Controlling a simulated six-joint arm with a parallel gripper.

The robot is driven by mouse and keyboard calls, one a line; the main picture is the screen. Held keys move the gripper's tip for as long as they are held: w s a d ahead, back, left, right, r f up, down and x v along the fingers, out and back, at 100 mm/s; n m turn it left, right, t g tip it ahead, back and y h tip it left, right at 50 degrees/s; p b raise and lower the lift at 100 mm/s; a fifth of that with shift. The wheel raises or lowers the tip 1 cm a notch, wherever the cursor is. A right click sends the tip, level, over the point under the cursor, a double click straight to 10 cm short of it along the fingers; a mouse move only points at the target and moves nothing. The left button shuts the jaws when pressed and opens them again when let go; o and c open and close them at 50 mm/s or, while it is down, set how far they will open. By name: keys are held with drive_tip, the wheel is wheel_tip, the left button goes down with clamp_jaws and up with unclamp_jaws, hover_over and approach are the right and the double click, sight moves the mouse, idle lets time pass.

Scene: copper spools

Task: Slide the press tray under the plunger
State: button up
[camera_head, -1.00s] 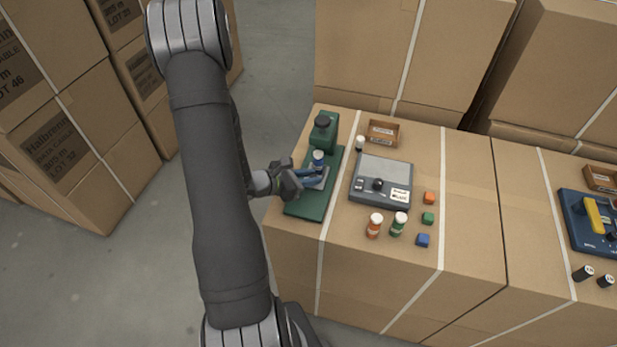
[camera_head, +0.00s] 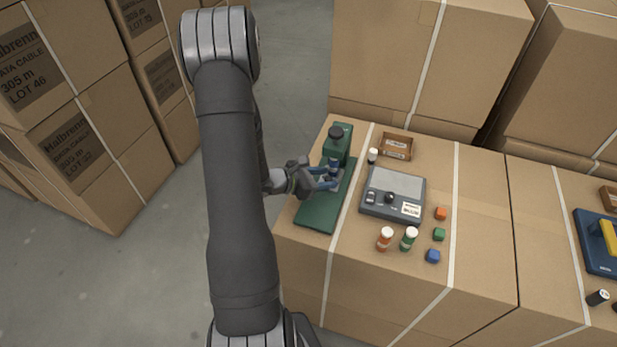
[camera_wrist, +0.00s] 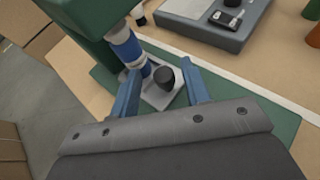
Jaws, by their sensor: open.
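The green press (camera_head: 344,150) stands on its flat green base plate (camera_head: 318,212) at the left of the carton top. The small grey press tray (camera_wrist: 156,97) lies on the plate close to the press head. It has a black knob (camera_wrist: 164,77). A blue vial with a white band (camera_wrist: 127,47) stands at the tray's far end, by the press head; it also shows in the head view (camera_head: 334,166). The plunger's tip is not clearly visible. My gripper (camera_wrist: 163,90) is open, with one blue finger on each side of the knob, apart from it.
A grey scale (camera_head: 393,190) stands right of the press. In front of it are a red vial (camera_head: 384,240), a green vial (camera_head: 408,240) and small coloured cubes (camera_head: 439,234). A brown box (camera_head: 396,146) and a small white-capped vial (camera_head: 372,156) are behind.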

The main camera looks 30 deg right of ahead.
drive_tip(key=v, duration=1.7)
drive_tip(key=x, duration=1.7)
drive_tip(key=shift+d+f, duration=0.1)
